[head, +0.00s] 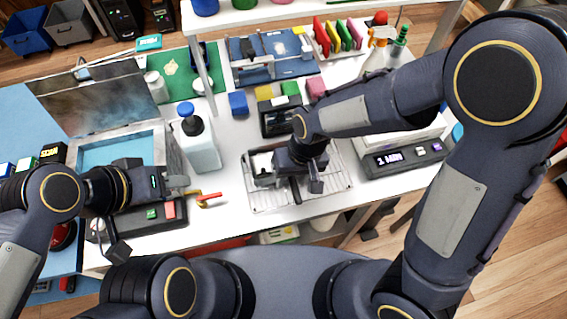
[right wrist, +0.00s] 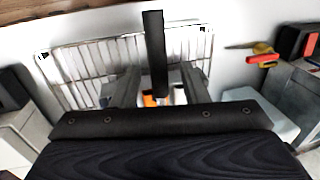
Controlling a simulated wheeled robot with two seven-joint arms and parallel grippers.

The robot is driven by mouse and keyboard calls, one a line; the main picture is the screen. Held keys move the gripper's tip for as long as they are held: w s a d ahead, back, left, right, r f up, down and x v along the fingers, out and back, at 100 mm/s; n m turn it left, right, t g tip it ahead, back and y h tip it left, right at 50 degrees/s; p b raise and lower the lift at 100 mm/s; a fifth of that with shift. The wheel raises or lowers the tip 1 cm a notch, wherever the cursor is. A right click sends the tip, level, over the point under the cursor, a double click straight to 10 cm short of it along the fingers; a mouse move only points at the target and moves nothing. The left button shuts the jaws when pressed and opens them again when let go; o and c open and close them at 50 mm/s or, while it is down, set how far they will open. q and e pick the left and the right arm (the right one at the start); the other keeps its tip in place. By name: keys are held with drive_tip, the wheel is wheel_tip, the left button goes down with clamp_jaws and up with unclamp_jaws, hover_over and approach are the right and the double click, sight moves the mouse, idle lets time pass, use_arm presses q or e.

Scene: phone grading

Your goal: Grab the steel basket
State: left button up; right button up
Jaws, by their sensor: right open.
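The steel basket (head: 333,184) is a shallow wire basket at the front of the white table, right of centre. Its wire grid also shows in the right wrist view (right wrist: 82,66). My right gripper (head: 290,184) is over the basket with its fingers apart, hiding part of it. In the right wrist view a black bar (right wrist: 153,50), possibly the basket's handle, stands between the open fingers (right wrist: 161,85). A small orange and white item shows there too, partly hidden. My left gripper (head: 182,187) is over the left part of the table, beside a red-and-yellow tool (head: 208,200); its finger gap is unclear.
A white pump bottle (head: 199,148) stands left of the basket. A device with a lit display (head: 403,157) is to its right. A dark box (head: 276,118) and coloured blocks sit behind it. The table's front edge runs close below the basket.

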drive_tip(key=shift+a+f, duration=0.25)
drive_tip(key=shift+f, duration=0.85)
clamp_jaws()
drive_tip(key=shift+r, duration=0.15)
